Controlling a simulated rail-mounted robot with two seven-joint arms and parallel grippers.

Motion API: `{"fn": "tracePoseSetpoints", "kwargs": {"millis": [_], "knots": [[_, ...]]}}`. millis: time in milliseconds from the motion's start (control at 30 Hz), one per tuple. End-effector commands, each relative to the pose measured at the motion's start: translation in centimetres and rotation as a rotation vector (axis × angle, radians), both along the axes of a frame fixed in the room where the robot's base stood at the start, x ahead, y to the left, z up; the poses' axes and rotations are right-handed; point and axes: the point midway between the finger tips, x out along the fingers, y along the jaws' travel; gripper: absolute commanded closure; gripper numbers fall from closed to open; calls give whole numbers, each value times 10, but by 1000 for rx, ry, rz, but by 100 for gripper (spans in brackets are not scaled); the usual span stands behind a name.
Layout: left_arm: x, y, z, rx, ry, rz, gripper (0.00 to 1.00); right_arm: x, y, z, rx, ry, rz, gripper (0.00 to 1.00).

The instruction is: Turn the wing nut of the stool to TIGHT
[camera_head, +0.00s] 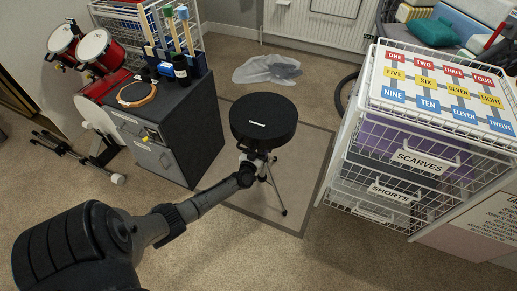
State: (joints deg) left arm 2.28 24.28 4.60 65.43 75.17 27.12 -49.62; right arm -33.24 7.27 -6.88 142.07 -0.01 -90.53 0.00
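The stool (263,117) has a round black padded seat with a small pale label and thin metal legs. It stands upright on a mat in the middle of the view. My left arm comes in from the lower left, and my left gripper (256,158) is just under the front edge of the seat, at the stool's upper stem. Its fingers are small and dark there, so I cannot tell whether they are open or shut, or touching anything. The wing nut cannot be made out; the gripper and seat cover that area. My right gripper is not in view.
A grey cabinet (191,137) with bottles and a tambourine (136,94) stands left of the stool. A red drum kit (94,47) is at far left. A white wire basket unit (375,190) stands right. A grey bag (268,70) lies behind. The front carpet is clear.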

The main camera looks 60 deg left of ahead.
Motion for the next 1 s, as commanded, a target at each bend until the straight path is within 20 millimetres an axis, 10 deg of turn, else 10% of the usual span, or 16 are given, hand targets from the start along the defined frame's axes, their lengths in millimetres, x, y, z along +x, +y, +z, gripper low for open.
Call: {"fn": "tracePoseSetpoints", "kwargs": {"millis": [1000], "knots": [[1,-1,1,743,520,1,64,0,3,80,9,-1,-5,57]]}}
